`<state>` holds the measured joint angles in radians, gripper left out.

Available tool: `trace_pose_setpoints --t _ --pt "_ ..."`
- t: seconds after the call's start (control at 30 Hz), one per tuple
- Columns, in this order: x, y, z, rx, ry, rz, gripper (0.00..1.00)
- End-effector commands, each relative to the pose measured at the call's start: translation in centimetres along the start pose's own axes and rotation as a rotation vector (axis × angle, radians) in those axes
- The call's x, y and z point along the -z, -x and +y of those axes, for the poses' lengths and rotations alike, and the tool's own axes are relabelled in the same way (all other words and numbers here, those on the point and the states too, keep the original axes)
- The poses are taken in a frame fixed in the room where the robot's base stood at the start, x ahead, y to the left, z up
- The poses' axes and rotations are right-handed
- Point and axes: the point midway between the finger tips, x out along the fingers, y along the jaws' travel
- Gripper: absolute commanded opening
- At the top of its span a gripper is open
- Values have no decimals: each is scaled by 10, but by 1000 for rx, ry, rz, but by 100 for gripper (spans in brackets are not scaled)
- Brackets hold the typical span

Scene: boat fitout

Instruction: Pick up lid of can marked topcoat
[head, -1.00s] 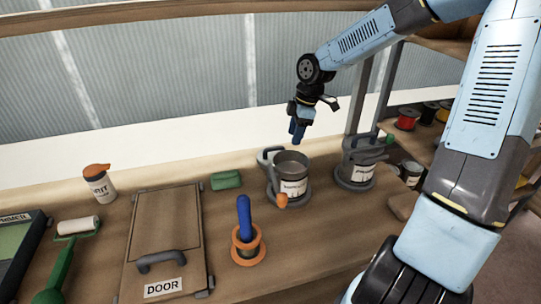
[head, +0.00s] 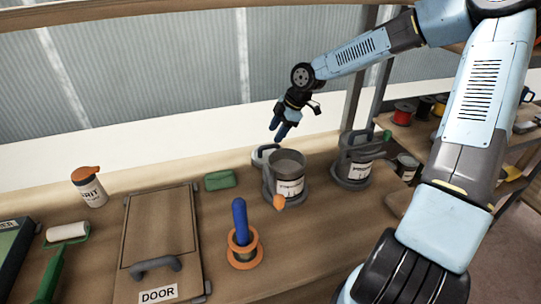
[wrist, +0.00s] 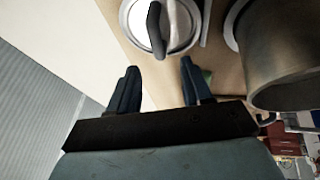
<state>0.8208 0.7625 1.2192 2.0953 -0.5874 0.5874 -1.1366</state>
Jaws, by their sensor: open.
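A round silver lid (wrist: 178,32) with a dark bar handle lies on the bench in the wrist view. In the head view the lid (head: 263,153) shows partly, behind and left of an open grey can (head: 288,178). That can has a white label too small to read; its wall (wrist: 285,70) is at the right in the wrist view. A second labelled can (head: 357,165) stands to the right; its label is also unreadable. My gripper (head: 279,131) is open and empty above the lid; its fingers (wrist: 158,75) point toward the lid's handle, apart from it.
A blue-handled tool stands in an orange-rimmed holder (head: 245,250) in front. Shelves with spools (head: 403,113) stand at the right.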

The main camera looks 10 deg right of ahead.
Motion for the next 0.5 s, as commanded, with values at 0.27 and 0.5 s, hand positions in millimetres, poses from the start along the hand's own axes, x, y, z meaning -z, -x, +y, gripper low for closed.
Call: trace_pose_setpoints --t 0.27,0.5 --pt "0 -23 0 1 1 -1 49" --pt "3 -43 2 2 2 0 49"
